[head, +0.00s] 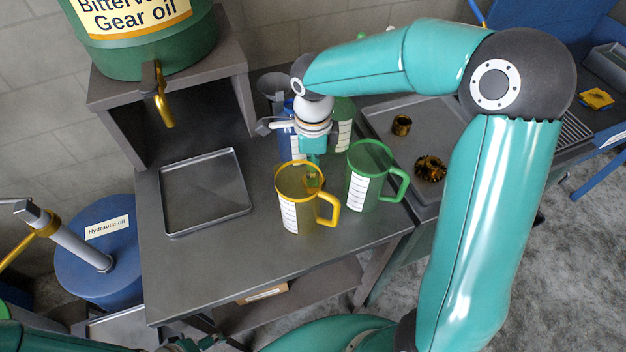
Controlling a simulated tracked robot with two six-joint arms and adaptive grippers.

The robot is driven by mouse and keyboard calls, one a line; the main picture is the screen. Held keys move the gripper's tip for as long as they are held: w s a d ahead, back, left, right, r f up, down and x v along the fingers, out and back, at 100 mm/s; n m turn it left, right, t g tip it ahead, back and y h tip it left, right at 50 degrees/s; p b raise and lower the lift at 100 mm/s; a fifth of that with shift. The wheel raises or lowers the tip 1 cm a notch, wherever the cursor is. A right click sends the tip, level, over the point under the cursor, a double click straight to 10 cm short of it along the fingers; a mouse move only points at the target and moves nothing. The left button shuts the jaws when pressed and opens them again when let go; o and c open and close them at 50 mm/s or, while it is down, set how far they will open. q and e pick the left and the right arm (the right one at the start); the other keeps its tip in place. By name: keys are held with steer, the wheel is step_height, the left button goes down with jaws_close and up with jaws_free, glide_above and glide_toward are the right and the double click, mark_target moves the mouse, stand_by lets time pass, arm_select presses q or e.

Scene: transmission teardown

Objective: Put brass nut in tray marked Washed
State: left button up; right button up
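A small brass ring-shaped part (401,125), which may be the brass nut, sits on a grey tray (378,108) at the right, behind my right arm. A dark brass toothed gear (430,168) lies near it. No "Washed" mark is readable on any tray. My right gripper (314,170) points down over the mouth of the yellow jug (297,215); its fingertips are small and partly hidden, so I cannot tell whether it holds anything. Parts of my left arm show at the bottom left edge, with what may be my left gripper (200,343) cut off there.
An empty grey tray (205,232) lies on the bench at the left. A green jug (370,180) stands right of the yellow one; blue and green containers stand behind. A green gear oil drum (140,45) with a brass tap is above left. A blue hydraulic oil drum (100,245) stands below.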

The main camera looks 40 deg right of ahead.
step_height(320, 180, down, 4)
steer(key=shift+f, duration=0.15)
steer(key=shift+c, duration=0.3)
steer(key=shift+d, duration=0.1)
jaws_close()
step_height(320, 180, up, 20)
stand_by(0.7)
